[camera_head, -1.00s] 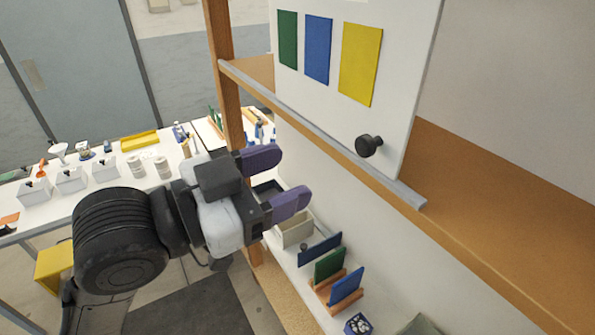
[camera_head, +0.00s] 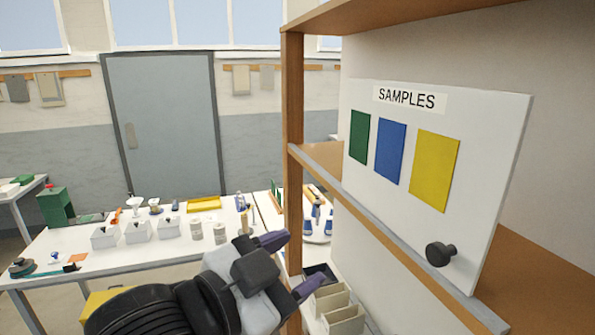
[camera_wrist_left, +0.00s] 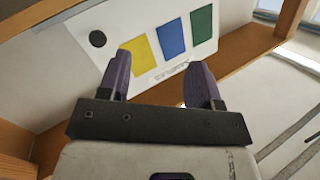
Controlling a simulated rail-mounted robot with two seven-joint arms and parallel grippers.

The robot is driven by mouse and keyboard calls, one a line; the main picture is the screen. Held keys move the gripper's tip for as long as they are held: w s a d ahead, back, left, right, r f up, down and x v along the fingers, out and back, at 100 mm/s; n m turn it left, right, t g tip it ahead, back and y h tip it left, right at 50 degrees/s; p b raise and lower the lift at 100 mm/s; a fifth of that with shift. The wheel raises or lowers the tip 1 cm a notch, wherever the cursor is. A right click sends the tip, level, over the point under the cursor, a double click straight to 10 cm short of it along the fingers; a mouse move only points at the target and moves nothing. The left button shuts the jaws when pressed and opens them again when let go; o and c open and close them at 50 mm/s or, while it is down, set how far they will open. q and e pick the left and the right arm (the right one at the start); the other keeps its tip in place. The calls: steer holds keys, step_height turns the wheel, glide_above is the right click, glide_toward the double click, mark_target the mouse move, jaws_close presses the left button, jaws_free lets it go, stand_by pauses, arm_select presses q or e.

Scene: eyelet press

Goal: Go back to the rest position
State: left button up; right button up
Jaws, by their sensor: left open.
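My left gripper (camera_head: 290,263) is in the lower middle of the head view, in front of the wooden shelf post (camera_head: 293,150). Its two purple fingers are spread apart with nothing between them. They also show apart in the left wrist view (camera_wrist_left: 158,82), which looks toward the white samples board (camera_wrist_left: 150,50). In the head view the samples board (camera_head: 480,130) stands on the shelf at right, with green, blue and yellow panels and a black knob (camera_head: 440,254). My right gripper is not in view.
The wooden shelf (camera_head: 325,155) with its grey front edge is close to my left gripper. Below it are beige bins (camera_head: 345,320). A white table (camera_head: 75,240) behind my arm holds small white boxes, cups and a yellow tray (camera_head: 204,204). A grey door (camera_head: 165,120) is at the back.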

arm_select(q)
steer(key=w+a+f+n+t+y, duration=0.1)
steer(key=a+f+n+t+y, duration=0.15)
steer(key=a, duration=0.25)
steer(key=w+a+f+n+t+y, duration=0.1)
steer(key=a+f+n+t+y, duration=0.1)
steer(key=a+f+n+y, duration=0.3)
steer(key=s+a+f+n+g+y, duration=0.2)
steer(key=a+f, duration=0.2)
steer(key=f, duration=0.4)
steer(key=s+a+f+n+g+y, duration=0.15)
steer(key=a+f, duration=0.25)
steer(key=f, duration=0.4)
steer(key=s+a+f+n+g, duration=0.1)
steer(key=s+f+g, duration=0.1)
steer(key=s+f, duration=0.5)
steer(key=s+a+f+g, duration=0.2)
steer(key=s+f, duration=0.1)
steer(key=f, duration=0.7)
steer(key=s+f+g, duration=0.5)
steer(key=s+f, duration=0.7)
steer(key=s, duration=0.4)
step_height(320, 180, up, 15)
steer(key=p, duration=1.5)
steer(key=shift+r+y, duration=0.15)
steer(key=shift+y, duration=0.25)
steer(key=shift+w, duration=0.1)
